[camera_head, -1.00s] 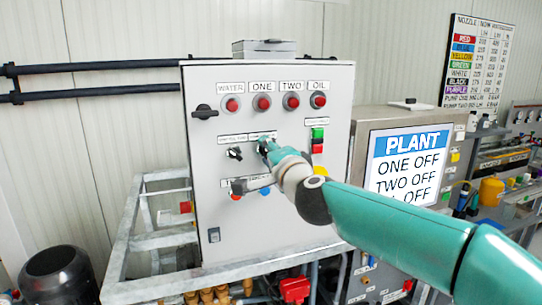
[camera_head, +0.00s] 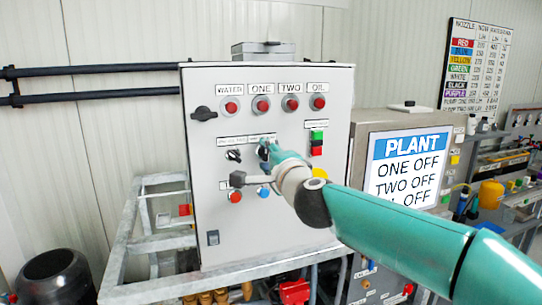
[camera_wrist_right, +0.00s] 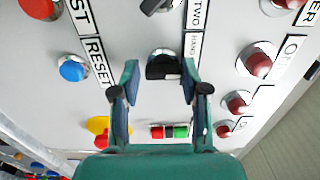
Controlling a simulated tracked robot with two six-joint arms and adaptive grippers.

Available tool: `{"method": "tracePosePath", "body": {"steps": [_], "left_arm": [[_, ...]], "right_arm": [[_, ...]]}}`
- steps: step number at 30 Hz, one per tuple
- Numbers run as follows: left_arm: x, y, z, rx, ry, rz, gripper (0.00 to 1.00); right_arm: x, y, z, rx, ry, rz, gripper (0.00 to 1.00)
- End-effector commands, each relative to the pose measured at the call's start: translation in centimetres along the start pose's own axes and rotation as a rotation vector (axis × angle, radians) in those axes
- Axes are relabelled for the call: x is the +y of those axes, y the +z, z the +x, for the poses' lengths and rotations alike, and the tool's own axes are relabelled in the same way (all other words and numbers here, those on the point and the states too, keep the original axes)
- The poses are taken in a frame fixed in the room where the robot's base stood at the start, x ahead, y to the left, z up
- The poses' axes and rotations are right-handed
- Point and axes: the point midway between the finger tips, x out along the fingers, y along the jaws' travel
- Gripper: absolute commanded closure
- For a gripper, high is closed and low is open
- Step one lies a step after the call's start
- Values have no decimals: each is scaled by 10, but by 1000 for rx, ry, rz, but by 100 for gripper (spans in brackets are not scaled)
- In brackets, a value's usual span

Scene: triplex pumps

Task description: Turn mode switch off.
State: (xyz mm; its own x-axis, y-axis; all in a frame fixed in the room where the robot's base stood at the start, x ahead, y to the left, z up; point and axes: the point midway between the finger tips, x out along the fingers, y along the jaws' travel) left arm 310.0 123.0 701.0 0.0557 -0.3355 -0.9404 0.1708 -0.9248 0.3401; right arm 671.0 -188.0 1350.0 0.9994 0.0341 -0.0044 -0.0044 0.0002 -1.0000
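A grey control panel (camera_head: 222,220) faces me with two black rotary knobs in its middle row. The left knob (camera_head: 232,155) stands clear. In the right wrist view this black knob (camera_wrist_right: 163,66) lies between and just beyond the fingertips of my right gripper (camera_wrist_right: 160,78). I cannot tell which knob is the mode switch. My left gripper is not in view.
Red lamps (camera_head: 262,104) run along the panel's top. A red button (camera_head: 236,196), a blue button (camera_head: 263,191) and a green-and-red switch (camera_head: 317,141) are near the gripper. A screen (camera_head: 408,166) reads "PLANT, ONE OFF, TWO OFF". A black handle (camera_head: 204,113) sits at left.

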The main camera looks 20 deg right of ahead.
Motion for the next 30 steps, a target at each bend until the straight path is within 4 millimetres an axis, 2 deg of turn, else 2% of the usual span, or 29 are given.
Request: {"method": "tracePosePath", "body": {"steps": [1, 3, 12, 17, 20, 30], "left_arm": [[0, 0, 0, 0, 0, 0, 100], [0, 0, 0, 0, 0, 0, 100], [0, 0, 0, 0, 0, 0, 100], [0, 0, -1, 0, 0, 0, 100], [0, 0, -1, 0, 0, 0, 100], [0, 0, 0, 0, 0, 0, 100]], "right_arm": [[2, 0, 0, 1, 2, 0, 44], [1, 0, 0, 0, 1, 0, 38], [-2, 0, -1, -1, -3, -1, 38], [-3, 0, -12, -1, -4, -2, 38], [-3, 0, -26, -1, -5, -1, 38], [0, 0, -92, -1, -4, -1, 38]]}}
